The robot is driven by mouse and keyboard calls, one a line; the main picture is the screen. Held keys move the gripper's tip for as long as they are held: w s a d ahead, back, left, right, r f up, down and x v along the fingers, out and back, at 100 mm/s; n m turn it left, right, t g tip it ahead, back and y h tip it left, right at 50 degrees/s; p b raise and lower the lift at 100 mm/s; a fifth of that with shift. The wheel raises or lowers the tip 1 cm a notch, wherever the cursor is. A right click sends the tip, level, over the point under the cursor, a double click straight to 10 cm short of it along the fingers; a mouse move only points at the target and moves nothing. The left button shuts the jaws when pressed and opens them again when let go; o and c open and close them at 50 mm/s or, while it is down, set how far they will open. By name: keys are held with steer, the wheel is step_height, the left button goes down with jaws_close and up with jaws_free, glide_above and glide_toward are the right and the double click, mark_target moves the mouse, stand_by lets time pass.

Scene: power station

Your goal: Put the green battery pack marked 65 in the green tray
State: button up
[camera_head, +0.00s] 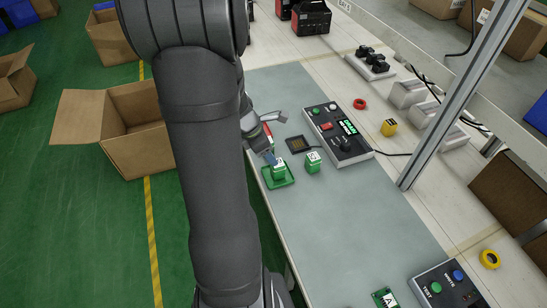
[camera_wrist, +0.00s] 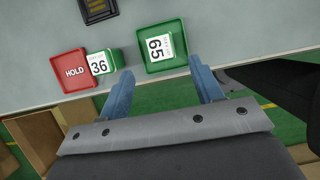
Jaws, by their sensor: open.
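The green battery pack marked 65 (camera_wrist: 159,47) sits inside the square green tray (camera_wrist: 178,66), with the tray's rim around it. In the head view the pack (camera_head: 279,173) stands in the green tray (camera_head: 289,182) near the table's left edge. My gripper (camera_wrist: 164,70) is open, its two blue fingers apart and nothing between them. In the wrist view the fingertips are just below the tray, on either side. In the head view my gripper (camera_head: 269,157) is beside the pack and partly hidden by my arm.
A green pack marked 36 (camera_wrist: 101,64) is beside a red HOLD tray (camera_wrist: 72,72). Another green pack (camera_head: 313,162) stands right of the green tray, its number unclear. A dark socket plate (camera_head: 297,144) and a control box (camera_head: 338,135) are behind.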

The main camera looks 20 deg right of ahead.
mark_target(278, 169)
steer(key=v, duration=0.3)
steer(key=shift+a+r, duration=0.1)
steer(key=shift+r, duration=0.05)
steer(key=x, duration=1.2)
steer(key=shift+f, duration=0.25)
steer(key=shift+r, duration=0.25)
